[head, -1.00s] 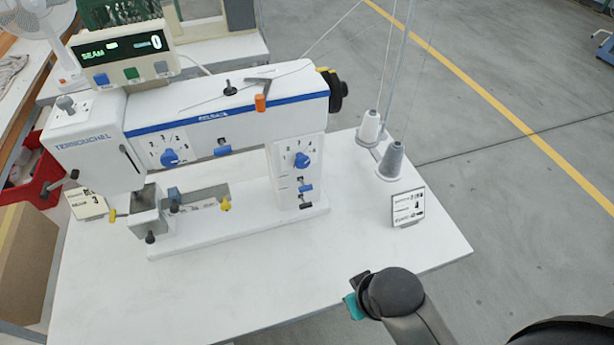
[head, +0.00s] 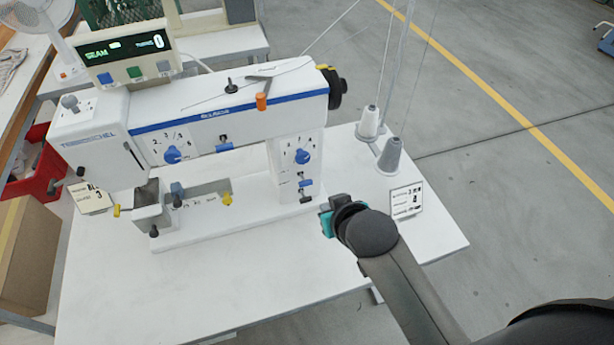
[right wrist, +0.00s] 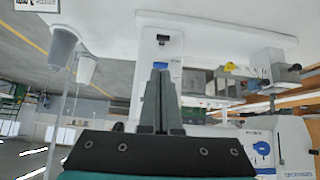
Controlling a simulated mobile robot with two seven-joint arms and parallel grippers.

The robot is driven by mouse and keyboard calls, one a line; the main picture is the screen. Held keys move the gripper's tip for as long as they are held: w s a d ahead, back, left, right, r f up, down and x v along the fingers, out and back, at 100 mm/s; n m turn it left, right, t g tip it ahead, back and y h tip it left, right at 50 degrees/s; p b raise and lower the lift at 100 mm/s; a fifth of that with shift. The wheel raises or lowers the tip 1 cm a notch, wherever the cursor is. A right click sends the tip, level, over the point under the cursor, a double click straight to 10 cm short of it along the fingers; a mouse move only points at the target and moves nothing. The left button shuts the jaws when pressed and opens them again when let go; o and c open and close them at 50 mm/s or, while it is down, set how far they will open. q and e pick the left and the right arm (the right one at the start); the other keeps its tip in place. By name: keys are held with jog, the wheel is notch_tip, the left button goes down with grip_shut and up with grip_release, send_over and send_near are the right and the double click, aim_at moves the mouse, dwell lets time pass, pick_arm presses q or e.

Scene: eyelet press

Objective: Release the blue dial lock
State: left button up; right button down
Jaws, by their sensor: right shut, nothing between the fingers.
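The white sewing machine (head: 225,115) stands on the table. It has a left blue dial (head: 172,154) on its arm and a right blue dial (head: 302,156) on its right column. My left gripper is not in view.
Thread cones (head: 389,155) and a white label card (head: 406,199) stand right of the machine. A display box (head: 126,58) is at the back left. A red bin (head: 35,170) and cardboard box (head: 25,255) are at the left. The front tabletop (head: 210,290) is clear.

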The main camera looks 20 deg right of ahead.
aim_at(303, 179)
jog(key=shift+t, duration=0.8)
jog(key=w, duration=0.3)
jog(key=w+r, duration=0.1)
jog(key=w, duration=0.1)
jog(key=shift+a, duration=0.3)
jog(key=b+x, duration=0.1)
jog(key=x, duration=0.9)
jog(key=shift+b, duration=0.3)
